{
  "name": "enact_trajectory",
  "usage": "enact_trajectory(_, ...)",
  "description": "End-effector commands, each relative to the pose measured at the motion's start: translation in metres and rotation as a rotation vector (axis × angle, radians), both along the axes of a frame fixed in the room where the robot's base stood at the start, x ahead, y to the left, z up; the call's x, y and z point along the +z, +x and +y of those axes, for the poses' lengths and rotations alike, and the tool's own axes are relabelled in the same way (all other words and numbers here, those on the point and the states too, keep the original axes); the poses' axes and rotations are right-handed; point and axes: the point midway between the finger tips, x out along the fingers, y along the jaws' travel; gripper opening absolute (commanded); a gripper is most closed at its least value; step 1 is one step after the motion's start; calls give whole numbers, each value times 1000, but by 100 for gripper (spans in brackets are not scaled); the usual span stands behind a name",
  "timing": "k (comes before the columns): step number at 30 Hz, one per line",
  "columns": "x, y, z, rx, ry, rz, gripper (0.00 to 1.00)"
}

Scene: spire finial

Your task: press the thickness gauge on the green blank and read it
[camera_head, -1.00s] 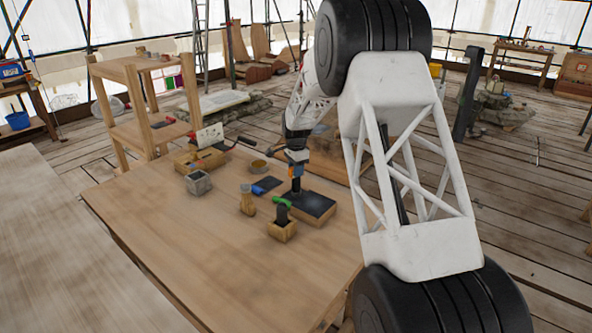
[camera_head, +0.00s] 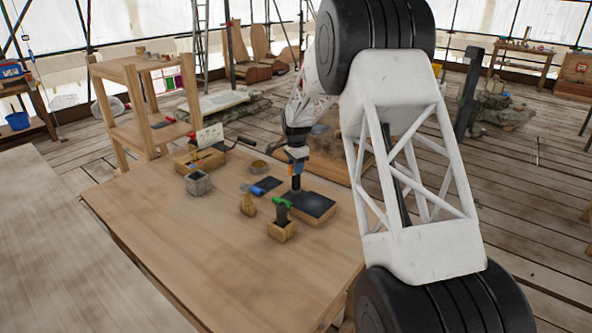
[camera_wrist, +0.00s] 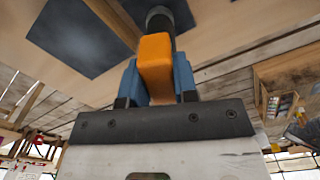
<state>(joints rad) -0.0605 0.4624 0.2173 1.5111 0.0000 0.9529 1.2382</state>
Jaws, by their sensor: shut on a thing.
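My gripper (camera_head: 297,166) is shut on the thickness gauge (camera_wrist: 155,62), which has an orange body and a dark round end. The blue fingers clasp the orange body from both sides. In the head view the gauge's dark end points down at the left edge of a dark square pad on a wooden block (camera_head: 312,206). I cannot tell whether it touches. The pad also shows in the wrist view (camera_wrist: 82,38), beside the dark end. A green-topped piece (camera_head: 282,204) stands in a small wooden holder in front; I cannot tell whether it is the green blank. No reading is visible.
On the workbench (camera_head: 180,250) are a grey cube-like pot (camera_head: 198,184), a wooden peg-like piece (camera_head: 247,202), a blue item (camera_head: 258,190), a small round tin (camera_head: 259,167) and a wooden box (camera_head: 200,160) at the back. The bench's front left is clear.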

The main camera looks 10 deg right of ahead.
Motion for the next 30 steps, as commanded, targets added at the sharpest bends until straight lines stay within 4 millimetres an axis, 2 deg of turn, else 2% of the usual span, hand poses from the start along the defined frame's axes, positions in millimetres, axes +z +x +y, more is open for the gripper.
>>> enact_trajectory(18, 34, 1, 0, 0, 0, -2, 0)
enact_trajectory(30, 36, 1, 0, 0, 0, -2, 0)
